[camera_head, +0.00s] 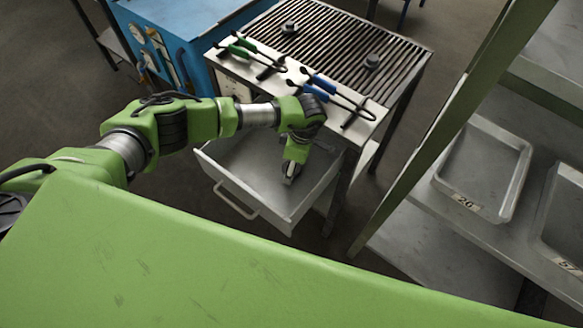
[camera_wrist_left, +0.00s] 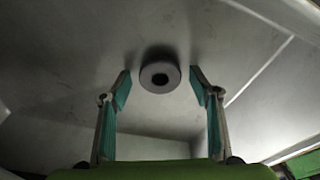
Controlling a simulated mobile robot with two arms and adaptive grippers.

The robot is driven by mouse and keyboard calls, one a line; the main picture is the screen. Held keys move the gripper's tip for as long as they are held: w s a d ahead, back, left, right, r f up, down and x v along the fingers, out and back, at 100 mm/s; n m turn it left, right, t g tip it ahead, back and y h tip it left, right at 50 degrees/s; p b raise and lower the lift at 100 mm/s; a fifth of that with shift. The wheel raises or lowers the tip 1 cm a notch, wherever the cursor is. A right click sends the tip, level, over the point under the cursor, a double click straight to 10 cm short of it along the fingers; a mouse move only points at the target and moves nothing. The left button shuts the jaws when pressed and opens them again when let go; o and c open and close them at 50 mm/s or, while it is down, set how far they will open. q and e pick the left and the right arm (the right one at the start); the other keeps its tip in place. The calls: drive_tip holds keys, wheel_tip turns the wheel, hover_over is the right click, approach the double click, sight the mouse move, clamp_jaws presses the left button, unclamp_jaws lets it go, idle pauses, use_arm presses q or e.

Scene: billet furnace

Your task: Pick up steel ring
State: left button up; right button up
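The steel ring (camera_wrist_left: 160,67) is a small round grey piece with a dark centre hole. In the left wrist view it lies on the bare floor of the open metal drawer (camera_head: 245,174). My left gripper (camera_wrist_left: 160,84) is open, with one teal-padded finger on each side of the ring in the picture. No contact shows, and I cannot tell the remaining height above it. In the head view my left gripper (camera_head: 291,176) points down into the drawer. The ring does not show there. My right gripper is not in view.
Above the drawer, a table with a slatted grill top (camera_head: 335,45) carries green-handled pliers (camera_head: 238,46) and blue-handled pliers (camera_head: 322,86). A blue cabinet (camera_head: 180,20) stands to the left. A shelf on the right holds grey trays (camera_head: 440,180). The drawer walls surround my gripper.

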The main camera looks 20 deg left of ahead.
use_arm(q)
drive_tip(key=c, duration=1.4)
drive_tip(key=shift+r, duration=0.15)
drive_tip(key=shift+r+b, duration=0.3)
drive_tip(key=shift+r, duration=0.25)
drive_tip(key=s+d+r+b, duration=0.1)
drive_tip(key=s+r, duration=0.3)
drive_tip(key=s+d+r+b, duration=0.1)
drive_tip(key=s+d+r, duration=0.1)
drive_tip(key=s+r, duration=0.2)
drive_tip(key=s+d+r+b, duration=0.1)
drive_tip(key=s+d+r, duration=0.1)
drive_tip(key=s, duration=0.3)
drive_tip(key=shift+r, duration=0.9)
